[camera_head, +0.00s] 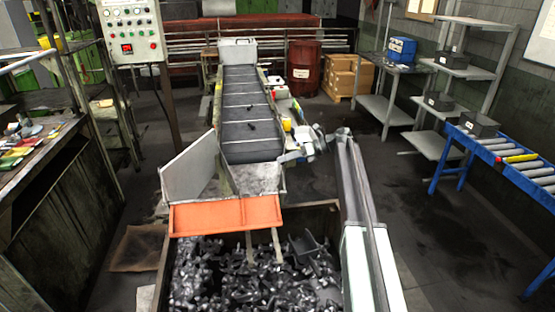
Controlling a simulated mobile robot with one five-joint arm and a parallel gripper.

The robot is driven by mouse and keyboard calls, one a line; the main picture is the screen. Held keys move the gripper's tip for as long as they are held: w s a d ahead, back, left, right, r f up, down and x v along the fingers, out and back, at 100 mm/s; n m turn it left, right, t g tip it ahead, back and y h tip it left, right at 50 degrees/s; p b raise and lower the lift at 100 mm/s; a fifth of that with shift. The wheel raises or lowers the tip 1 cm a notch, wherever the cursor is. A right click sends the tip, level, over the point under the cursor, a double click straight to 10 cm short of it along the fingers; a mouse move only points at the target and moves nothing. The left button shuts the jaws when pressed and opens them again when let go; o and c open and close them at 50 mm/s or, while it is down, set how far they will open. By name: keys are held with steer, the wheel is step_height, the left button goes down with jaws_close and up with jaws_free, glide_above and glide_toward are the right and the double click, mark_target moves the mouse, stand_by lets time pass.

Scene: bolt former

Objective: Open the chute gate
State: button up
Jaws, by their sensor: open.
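The chute (257,179) is a grey metal trough at the lower, near end of the conveyor. An orange panel (226,215) spans its front edge, above the bin. A pale grey plate (188,168) stands tilted at the chute's left side. I cannot tell for certain which panel is the gate. My gripper (284,157) is at the chute's right side, near its upper edge. It is open, small in the picture and partly lost against the machine; I cannot tell whether it touches the chute.
A bin (165,270) full of dark metal parts stands below the chute. The cleated conveyor (245,95) runs away behind it, with a few small parts on it. A control panel (131,31) stands at upper left. A blue roller table (450,160) is right. The floor between is clear.

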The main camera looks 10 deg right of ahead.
steer(key=v, duration=0.2)
steer(key=shift+d+r, duration=0.15)
steer(key=shift+d, duration=0.2)
steer(key=w+a+f+m+t+y+b, duration=0.1)
steer(key=a+t+b, duration=0.4)
steer(key=b, duration=0.7)
steer(key=shift+w+a+f+y, duration=0.7)
steer(key=shift+a+y, duration=0.2)
steer(key=shift+y, duration=0.3)
jaws_close()
steer(key=shift+d+t, duration=0.1)
steer(key=shift+t, duration=0.2)
